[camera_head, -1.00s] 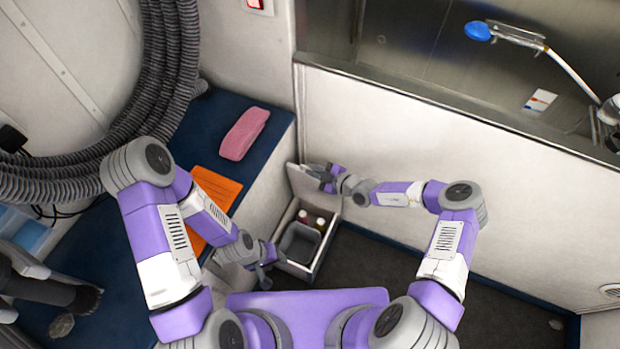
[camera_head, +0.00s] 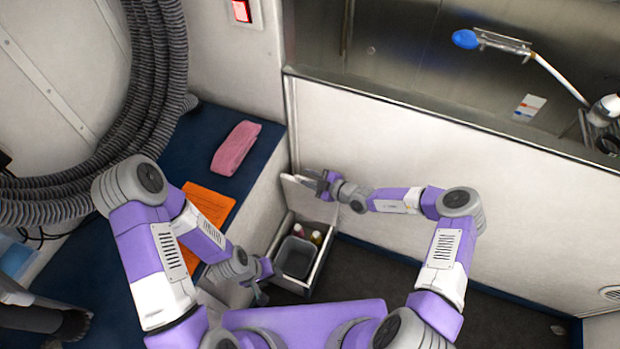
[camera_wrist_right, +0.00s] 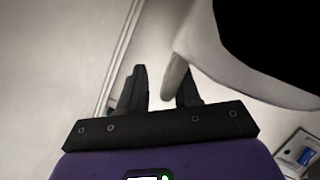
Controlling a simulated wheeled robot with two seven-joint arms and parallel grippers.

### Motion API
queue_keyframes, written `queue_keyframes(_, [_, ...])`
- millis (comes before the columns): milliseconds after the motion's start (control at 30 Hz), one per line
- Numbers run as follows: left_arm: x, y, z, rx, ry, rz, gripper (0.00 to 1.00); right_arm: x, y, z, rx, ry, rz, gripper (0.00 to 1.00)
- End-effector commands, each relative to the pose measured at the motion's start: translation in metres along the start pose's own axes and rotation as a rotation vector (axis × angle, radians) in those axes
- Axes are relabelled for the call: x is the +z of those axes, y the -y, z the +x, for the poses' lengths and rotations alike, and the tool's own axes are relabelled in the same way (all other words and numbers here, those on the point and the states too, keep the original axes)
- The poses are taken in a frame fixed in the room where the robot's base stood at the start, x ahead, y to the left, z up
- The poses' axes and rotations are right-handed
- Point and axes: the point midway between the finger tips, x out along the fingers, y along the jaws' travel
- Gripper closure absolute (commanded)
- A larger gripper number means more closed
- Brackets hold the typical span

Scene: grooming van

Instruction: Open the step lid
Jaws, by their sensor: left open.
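The white step lid (camera_head: 301,193) stands raised at the far end of the open step box (camera_head: 319,268). Inside the box are a grey bin (camera_head: 297,257) and two small bottles (camera_head: 316,237). My right gripper (camera_head: 324,184) is at the lid's upper right. In the right wrist view its fingers (camera_wrist_right: 162,92) are apart, with a pale edge of the lid (camera_wrist_right: 174,76) between them, nearer the right finger; contact is unclear. My left gripper (camera_head: 262,284) is open and empty at the left side of the box. The lid's right part is partly hidden by my right gripper.
A dark blue bench top (camera_head: 199,133) at left carries a pink towel (camera_head: 235,148) and an orange pad (camera_head: 209,203). A white panel (camera_head: 400,145) rises behind the box. Dark floor (camera_head: 375,268) to the right of the box is clear.

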Motion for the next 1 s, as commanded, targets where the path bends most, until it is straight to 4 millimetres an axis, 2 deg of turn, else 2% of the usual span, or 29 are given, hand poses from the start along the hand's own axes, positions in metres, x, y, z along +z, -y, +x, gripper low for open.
queue_keyframes(167, [0.000,-0.001,-0.001,0.000,0.000,0.000,0.57,0.004,0.004,-0.004,-0.009,0.010,0.003,0.64])
queue_keyframes(600, [0.001,-0.009,-0.023,0.000,0.000,0.000,0.57,0.000,-0.001,-0.069,-0.001,0.004,0.000,0.64])
queue_keyframes(733, [0.001,-0.009,-0.025,0.000,0.000,0.000,0.57,0.000,0.000,-0.076,-0.001,0.002,0.000,0.64])
queue_keyframes(1000, [0.001,-0.009,-0.024,0.000,0.000,0.000,0.57,0.000,0.001,-0.077,0.000,0.000,-0.001,0.64])
